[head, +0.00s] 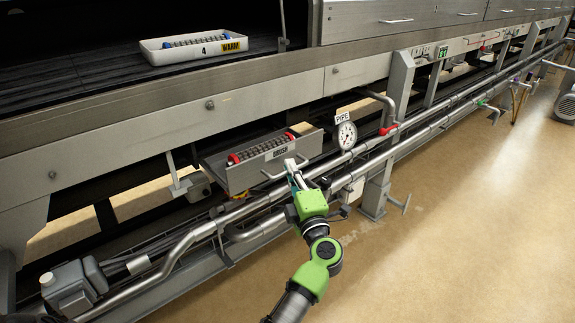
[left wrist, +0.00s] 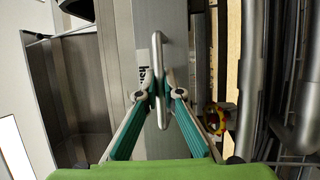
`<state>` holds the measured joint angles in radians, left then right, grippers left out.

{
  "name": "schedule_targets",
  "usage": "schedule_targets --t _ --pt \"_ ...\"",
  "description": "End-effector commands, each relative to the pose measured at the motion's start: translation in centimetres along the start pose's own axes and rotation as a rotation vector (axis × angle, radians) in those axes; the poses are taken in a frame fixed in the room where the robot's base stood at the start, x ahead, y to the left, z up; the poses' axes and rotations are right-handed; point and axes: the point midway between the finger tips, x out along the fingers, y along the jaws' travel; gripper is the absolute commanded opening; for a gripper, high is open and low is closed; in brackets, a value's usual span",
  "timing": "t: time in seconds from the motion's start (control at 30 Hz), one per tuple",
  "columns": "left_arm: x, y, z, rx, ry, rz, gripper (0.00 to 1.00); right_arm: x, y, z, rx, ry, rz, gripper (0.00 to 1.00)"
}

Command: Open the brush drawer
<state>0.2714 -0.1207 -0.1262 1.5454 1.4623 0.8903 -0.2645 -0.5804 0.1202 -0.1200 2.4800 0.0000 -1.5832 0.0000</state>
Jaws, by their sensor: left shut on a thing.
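The brush drawer (head: 243,176) is a grey metal tray under the machine's long front panel, marked BRUSH. It stands out from the frame, and a roller brush with red ends (head: 262,148) shows inside it. Its bar handle (head: 270,176) is on the front face and also shows upright in the left wrist view (left wrist: 157,50). My left gripper (head: 292,169) is shut on the handle; its two fingertips (left wrist: 162,92) meet around the bar in the left wrist view. My right gripper is not in view.
Long steel pipes (head: 205,230) run along the front below the drawer. A pressure gauge (head: 346,135) marked PIPE and a red-collared pipe (head: 388,129) are to the right. A white tray marked WARM (head: 165,57) sits on the upper deck.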

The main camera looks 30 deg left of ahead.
Motion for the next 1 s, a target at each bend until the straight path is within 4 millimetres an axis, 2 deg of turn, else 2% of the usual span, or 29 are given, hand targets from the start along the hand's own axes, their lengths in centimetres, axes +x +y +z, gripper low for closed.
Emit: schedule_targets --t 0.5,0.53,0.6,1.0 --pt "-0.27 -0.1 0.06 0.002 0.002 -0.002 0.0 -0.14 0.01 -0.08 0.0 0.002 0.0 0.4" --pt "-0.27 -0.1 0.05 0.002 0.002 -0.002 0.12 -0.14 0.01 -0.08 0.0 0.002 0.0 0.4" --pt "-0.26 -0.09 0.06 0.001 0.001 -0.002 0.25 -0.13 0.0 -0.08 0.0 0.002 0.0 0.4" --pt "-0.71 -0.02 0.12 0.0 0.0 -0.001 0.25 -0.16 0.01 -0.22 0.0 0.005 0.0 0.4"
